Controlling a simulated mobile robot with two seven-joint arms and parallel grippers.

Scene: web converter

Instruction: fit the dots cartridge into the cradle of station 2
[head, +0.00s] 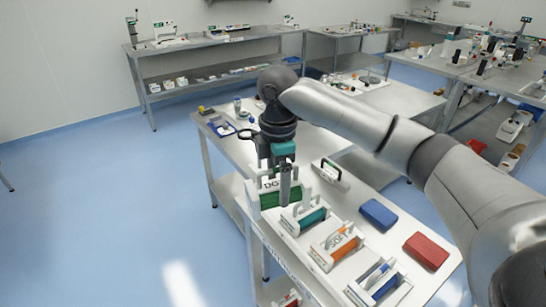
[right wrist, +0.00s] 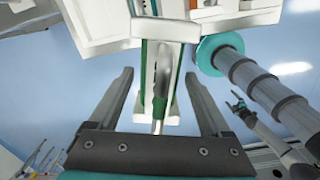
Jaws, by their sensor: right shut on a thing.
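The dots cartridge (head: 268,199) has white end plates, a green roller and a label of which "DO" reads. It is at the far left end of the row of cradles in the head view. My right gripper (head: 285,200) points down over it and is shut on it. In the right wrist view the white and green cartridge (right wrist: 165,85) lies between my right fingers (right wrist: 158,100). I cannot tell whether it touches a cradle. Station numbers are not readable. My left gripper (right wrist: 238,106) shows small at the right of the right wrist view; its jaws are unclear.
Cartridges in teal (head: 312,219), orange (head: 345,250) and blue (head: 380,281) stand in a row along the table's left edge. A dark-handled white piece (head: 331,175), a blue box (head: 379,214) and a red box (head: 426,250) lie to the right. Bare table lies between them.

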